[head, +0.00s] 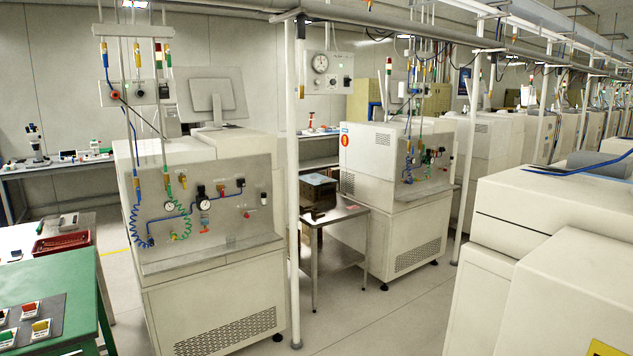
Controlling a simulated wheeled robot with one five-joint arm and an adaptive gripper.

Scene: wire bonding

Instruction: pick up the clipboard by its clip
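I cannot make out a clipboard or its clip anywhere in the head view. A small dark and light object lies on a grey surface at the far left, behind a red tray (62,243), too small to tell what it is. My gripper is not in view.
A cream machine (212,308) with hoses stands left of centre, beside a white post (294,190). A metal table (343,215) carries a dark box (318,191). Open floor lies right of centre.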

